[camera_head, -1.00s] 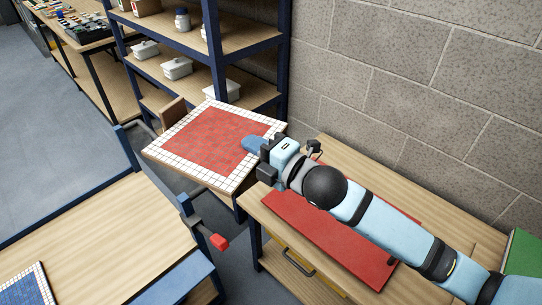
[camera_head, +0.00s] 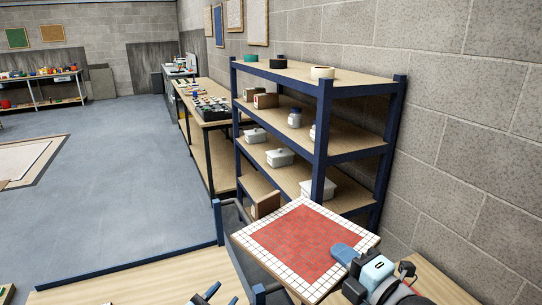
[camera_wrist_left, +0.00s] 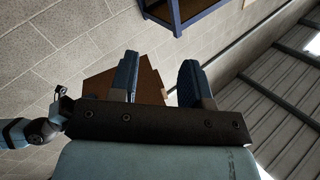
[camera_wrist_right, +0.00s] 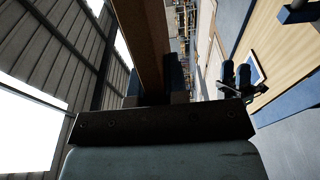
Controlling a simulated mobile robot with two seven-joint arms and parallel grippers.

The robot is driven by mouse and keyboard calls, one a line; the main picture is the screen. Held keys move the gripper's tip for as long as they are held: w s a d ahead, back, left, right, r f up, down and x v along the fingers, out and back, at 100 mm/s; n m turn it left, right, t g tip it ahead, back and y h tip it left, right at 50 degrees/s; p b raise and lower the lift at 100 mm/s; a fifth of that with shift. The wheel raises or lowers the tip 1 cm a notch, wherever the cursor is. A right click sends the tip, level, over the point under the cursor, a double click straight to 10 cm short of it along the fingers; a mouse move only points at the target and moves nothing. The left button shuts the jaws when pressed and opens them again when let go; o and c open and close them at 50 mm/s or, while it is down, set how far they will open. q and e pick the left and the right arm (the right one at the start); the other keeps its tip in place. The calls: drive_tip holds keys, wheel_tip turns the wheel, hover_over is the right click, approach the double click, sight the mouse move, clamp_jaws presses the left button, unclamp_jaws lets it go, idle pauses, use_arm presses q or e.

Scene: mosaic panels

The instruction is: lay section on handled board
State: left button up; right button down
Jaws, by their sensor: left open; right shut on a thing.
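A square mosaic section (camera_head: 304,241), red tiles with a white tile border, is held roughly level at the lower right of the head view. My right gripper (camera_head: 345,253) is shut on its right edge. Its brown edge (camera_wrist_right: 143,40) runs between the fingers in the right wrist view. My left gripper (camera_head: 205,297) is open and empty at the bottom of the head view, apart from the section. A brown board surface, apparently the section's underside (camera_wrist_left: 112,84), shows behind its fingers in the left wrist view. I cannot make out a separate handled board.
A wooden bench (camera_head: 150,280) with blue edging lies at lower left; a blue-white panel (camera_wrist_right: 256,72) is on it. A blue shelf rack (camera_head: 322,140) stands close behind the section, by the block wall (camera_head: 450,130). Grey floor (camera_head: 120,180) is open at left.

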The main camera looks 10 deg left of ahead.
drive_tip(key=shift+r, duration=0.1)
use_arm(q)
drive_tip(key=w+d+r+m+g+h, duration=0.1)
drive_tip(key=w+r+m+h, duration=0.3)
drive_tip(key=r, duration=0.4)
drive_tip(key=w+r+m+g+h, duration=0.1)
drive_tip(key=w+r+m+h, duration=0.2)
drive_tip(key=r+m, duration=0.45)
drive_tip(key=w+d+r+m+g+h, duration=0.1)
drive_tip(key=w+r+m+h, duration=0.25)
drive_tip(key=r, duration=0.55)
drive_tip(key=s+d+r+m+g+y, duration=0.15)
drive_tip(key=d+r+m+g, duration=0.25)
drive_tip(key=d+m+g, duration=0.95)
wheel_tip(320, 180, up, 3)
drive_tip(key=m+y, duration=0.6)
drive_tip(key=y, duration=1)
hover_over(270, 195)
drive_tip(key=shift+s+d+r+g, duration=0.1)
drive_tip(key=shift+g, duration=0.15)
drive_tip(key=shift+y, duration=0.3)
wheel_tip(270, 195, down, 12)
drive_tip(key=shift+r, duration=0.1)
